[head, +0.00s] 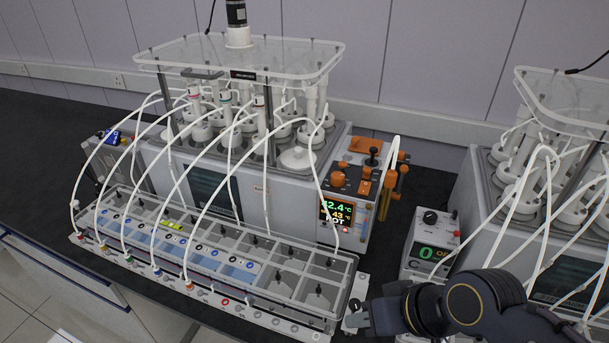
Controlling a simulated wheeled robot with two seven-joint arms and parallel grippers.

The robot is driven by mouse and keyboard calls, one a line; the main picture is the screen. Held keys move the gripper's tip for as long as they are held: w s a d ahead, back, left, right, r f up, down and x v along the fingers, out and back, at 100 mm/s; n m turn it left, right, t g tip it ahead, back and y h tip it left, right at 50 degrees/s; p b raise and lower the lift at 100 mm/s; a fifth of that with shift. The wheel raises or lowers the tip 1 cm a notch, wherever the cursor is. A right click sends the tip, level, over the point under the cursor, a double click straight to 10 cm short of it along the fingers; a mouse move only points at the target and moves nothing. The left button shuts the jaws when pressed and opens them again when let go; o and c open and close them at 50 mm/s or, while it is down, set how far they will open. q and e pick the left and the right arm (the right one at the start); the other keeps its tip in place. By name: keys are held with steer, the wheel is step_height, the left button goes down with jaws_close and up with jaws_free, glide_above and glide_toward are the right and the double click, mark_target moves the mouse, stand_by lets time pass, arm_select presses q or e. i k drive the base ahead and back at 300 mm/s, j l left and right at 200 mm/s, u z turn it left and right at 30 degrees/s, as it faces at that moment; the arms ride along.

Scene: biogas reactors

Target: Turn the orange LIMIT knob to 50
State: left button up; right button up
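An orange knob (339,178), likely the LIMIT knob, sits on the sloped panel of the heater unit at the right end of the left reactor; its pointer and scale are too small to read. Below it, a small display (337,213) shows green digits like 32.4 °C, orange digits like 43 °C and the word HOT. My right gripper (354,313) is low in front, near the right end of the clear-lidded tray, below and apart from the knob. Its fingers are too small to tell whether they are open. My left gripper is not in view.
A black-knobbed lever (372,157) and orange fittings (388,190) stand right of the knob. White hoses arch over the long tray (345,290). A grey box (432,242) with a black knob and a display showing 0 stands at right, beside a second reactor (560,190).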

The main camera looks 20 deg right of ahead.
mark_target(402, 154)
steer(key=z, duration=1.35)
